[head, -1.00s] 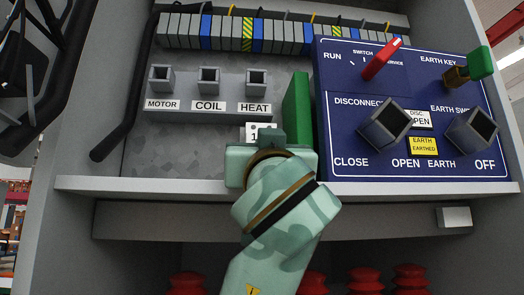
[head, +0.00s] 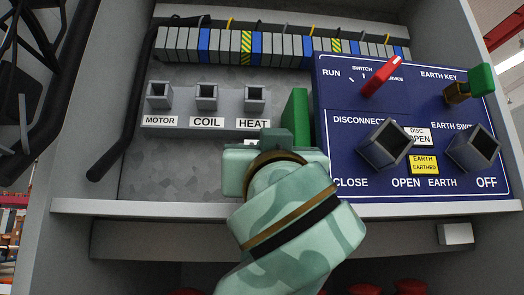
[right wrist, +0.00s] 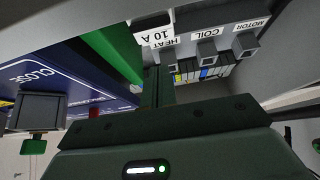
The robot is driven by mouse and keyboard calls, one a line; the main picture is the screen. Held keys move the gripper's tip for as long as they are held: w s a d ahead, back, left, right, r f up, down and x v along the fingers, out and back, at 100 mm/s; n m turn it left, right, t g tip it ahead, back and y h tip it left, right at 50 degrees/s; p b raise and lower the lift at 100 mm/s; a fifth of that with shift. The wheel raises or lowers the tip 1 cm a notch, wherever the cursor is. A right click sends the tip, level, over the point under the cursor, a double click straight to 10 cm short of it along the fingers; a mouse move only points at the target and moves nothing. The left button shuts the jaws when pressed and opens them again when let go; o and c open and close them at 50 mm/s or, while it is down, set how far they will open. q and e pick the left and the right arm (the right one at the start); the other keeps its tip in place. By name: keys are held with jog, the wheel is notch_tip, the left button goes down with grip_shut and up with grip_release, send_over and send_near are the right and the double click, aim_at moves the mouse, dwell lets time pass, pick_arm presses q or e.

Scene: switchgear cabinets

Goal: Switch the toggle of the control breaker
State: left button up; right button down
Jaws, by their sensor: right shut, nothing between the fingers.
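The control breaker shows in the right wrist view as a pale body (right wrist: 157,38) marked "10 A", beside the HEAT label. In the head view only a white sliver of it (head: 249,143) shows under HEAT; my right gripper hides the rest, and I cannot make out the toggle's position. My right gripper (head: 275,138) is shut and empty, in front of the breaker and left of the green block's foot. Its dark fingers also show in the right wrist view (right wrist: 158,85). I cannot tell whether they touch the breaker. My left gripper is not in view.
A green upright block (head: 296,116) stands close right of the gripper. Beyond it is the blue panel (head: 330,105) with protruding handles. MOTOR (head: 159,98), COIL (head: 206,98) and HEAT (head: 255,99) sockets stick out above. A grey ledge (head: 140,208) runs below.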

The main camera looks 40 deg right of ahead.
jog(key=s+a+f, duration=0.2)
jog(key=s+f, duration=0.1)
jog(key=f, duration=0.2)
jog(key=shift+s+a+f+b, duration=0.2)
jog(key=shift+s+a+b, duration=0.15)
jog(key=shift+b, duration=0.05)
